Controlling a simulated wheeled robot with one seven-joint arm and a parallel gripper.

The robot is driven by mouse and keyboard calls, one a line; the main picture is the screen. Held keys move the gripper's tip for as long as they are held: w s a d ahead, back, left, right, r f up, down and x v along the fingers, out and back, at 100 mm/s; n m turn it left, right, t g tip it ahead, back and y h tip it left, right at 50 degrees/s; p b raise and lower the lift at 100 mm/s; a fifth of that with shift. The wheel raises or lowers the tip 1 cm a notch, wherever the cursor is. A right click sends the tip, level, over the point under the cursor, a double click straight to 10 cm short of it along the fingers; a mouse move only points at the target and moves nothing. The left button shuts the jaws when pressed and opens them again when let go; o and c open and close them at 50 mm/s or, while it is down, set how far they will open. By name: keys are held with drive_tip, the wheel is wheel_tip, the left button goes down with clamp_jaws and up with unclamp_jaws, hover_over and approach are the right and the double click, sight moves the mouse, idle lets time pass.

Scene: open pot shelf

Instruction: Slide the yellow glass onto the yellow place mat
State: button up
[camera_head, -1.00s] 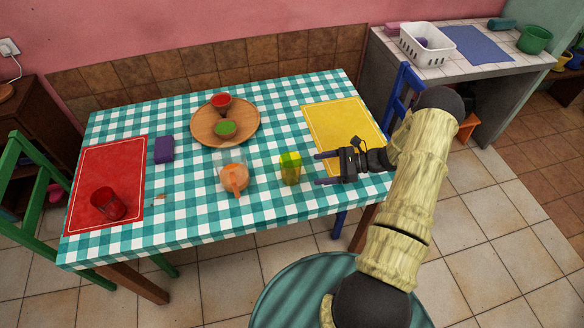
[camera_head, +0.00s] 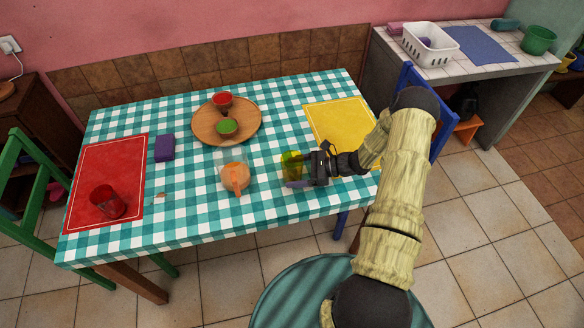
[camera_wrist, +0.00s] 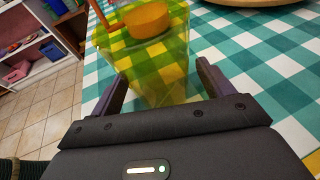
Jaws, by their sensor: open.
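The yellow glass (camera_head: 291,162) is see-through and stands upright on the checked tablecloth, near the table's front edge. My gripper (camera_head: 296,171) has come in from the right at table height. In the wrist view the glass (camera_wrist: 150,72) stands between the two spread fingers (camera_wrist: 161,75), one on each side. I see no clear grip on it. The yellow place mat (camera_head: 338,120) lies flat at the table's back right, behind my gripper and partly covered by my arm. The part of it that shows is bare.
A round wooden tray (camera_head: 205,135) with a red and a green bowl lies farther back. A red mat with a red glass (camera_head: 106,203) and a purple block (camera_head: 165,148) are at left. Cloth between glass and mat looks clear.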

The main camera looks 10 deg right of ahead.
sight(305, 176)
drive_tip(key=c, duration=0.7)
drive_tip(key=shift+d+b, duration=0.4)
drive_tip(key=shift+d, duration=1.15)
drive_tip(key=shift+w+d+b, duration=0.2)
drive_tip(key=shift+d+b, duration=0.95)
drive_tip(key=shift+d, duration=2.7)
drive_tip(key=shift+w+d+b, duration=0.15)
drive_tip(key=shift+d+b, duration=1)
drive_tip(key=shift+d, duration=1.4)
drive_tip(key=shift+w+d+b, duration=0.1)
drive_tip(key=shift+d+b, duration=1.05)
drive_tip(key=shift+d, duration=1.35)
drive_tip(key=o, duration=0.8)
drive_tip(key=shift+o, duration=0.2)
